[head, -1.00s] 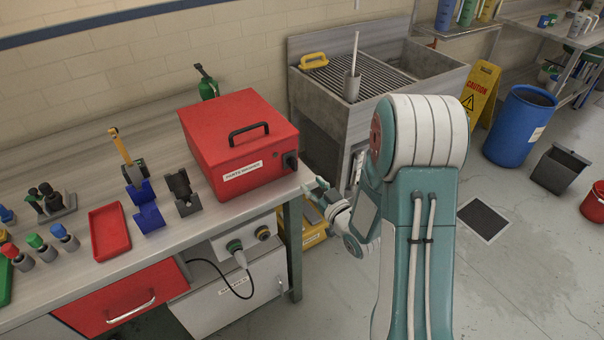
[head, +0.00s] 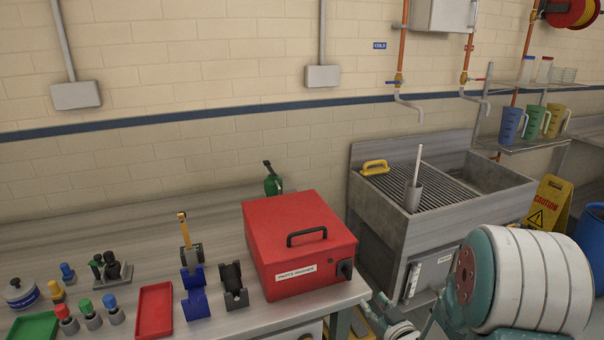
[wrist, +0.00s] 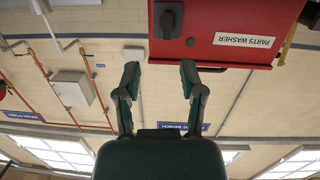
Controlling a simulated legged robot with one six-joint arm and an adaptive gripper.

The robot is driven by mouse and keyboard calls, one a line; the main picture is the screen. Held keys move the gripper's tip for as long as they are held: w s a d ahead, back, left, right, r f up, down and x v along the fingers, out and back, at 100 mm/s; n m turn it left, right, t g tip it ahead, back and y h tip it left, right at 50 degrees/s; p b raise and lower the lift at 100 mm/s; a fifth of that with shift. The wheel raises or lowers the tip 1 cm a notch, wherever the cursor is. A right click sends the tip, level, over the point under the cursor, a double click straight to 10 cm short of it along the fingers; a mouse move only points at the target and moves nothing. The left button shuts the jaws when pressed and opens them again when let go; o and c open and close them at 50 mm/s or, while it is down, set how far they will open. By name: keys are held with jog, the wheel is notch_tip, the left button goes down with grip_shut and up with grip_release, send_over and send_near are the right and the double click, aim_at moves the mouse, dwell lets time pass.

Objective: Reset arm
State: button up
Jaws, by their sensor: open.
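My gripper (wrist: 160,82) is open and empty in the wrist view, its two green fingers apart with nothing between them. The wrist picture appears upside down. A red parts washer box (wrist: 228,48) with a dark knob stands just beyond the fingertips there. In the head view the parts washer (head: 280,235) sits closed on the bench at its right end, with a black handle on its lid. My arm shows at the lower right of the head view, beside the bench's right end.
The bench (head: 120,225) holds a red tray (head: 155,310), a green tray (head: 35,327), blue and black holders, and several small coloured-top items. A sink (head: 440,185) with a yellow-handled brush stands right of the bench. A yellow caution sign (head: 548,205) stands farther right.

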jog(key=s+r+m+g+h, duration=0.2)
jog(key=s+r+g+h, duration=0.35)
jog(key=r, duration=0.45)
jog(key=s+a+r+m+g, duration=0.1)
jog(key=s+a+r+g, duration=0.1)
jog(key=s, duration=0.8)
jog(key=s+a+r+g+y, duration=0.1)
jog(key=s+a+r+g, duration=0.1)
jog(key=s, duration=0.8)
jog(key=shift+a+r+m+g, duration=0.2)
jog(key=shift+r+m+g, duration=0.2)
jog(key=shift+r+g, duration=0.25)
jog(key=shift+r, duration=0.1)
